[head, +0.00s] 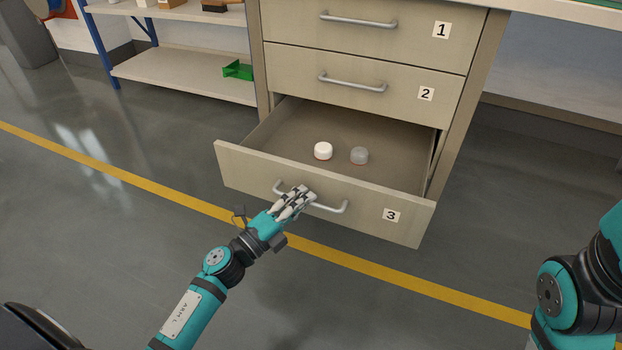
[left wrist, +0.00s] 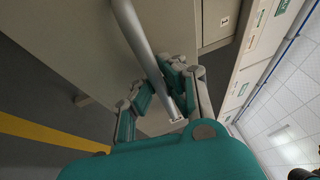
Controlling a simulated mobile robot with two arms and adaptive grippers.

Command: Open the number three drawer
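The number three drawer (head: 300,185) is the lowest of the cabinet and stands pulled well out, its inside showing. Its label "3" (head: 391,215) is at the right of its front. My left gripper (head: 295,197) is at its grey bar handle (head: 330,208). In the left wrist view, the fingers of my left gripper (left wrist: 165,92) lie close on both sides of the handle bar (left wrist: 136,35), shut on it. My right gripper is out of view; only part of that arm shows at the right edge.
Drawers one (head: 380,30) and two (head: 370,83) above are shut. A shelf rack (head: 180,78) with a green part (head: 237,71) stands to the left. The grey floor (head: 90,240) with a yellow line (head: 150,188) is clear before the cabinet.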

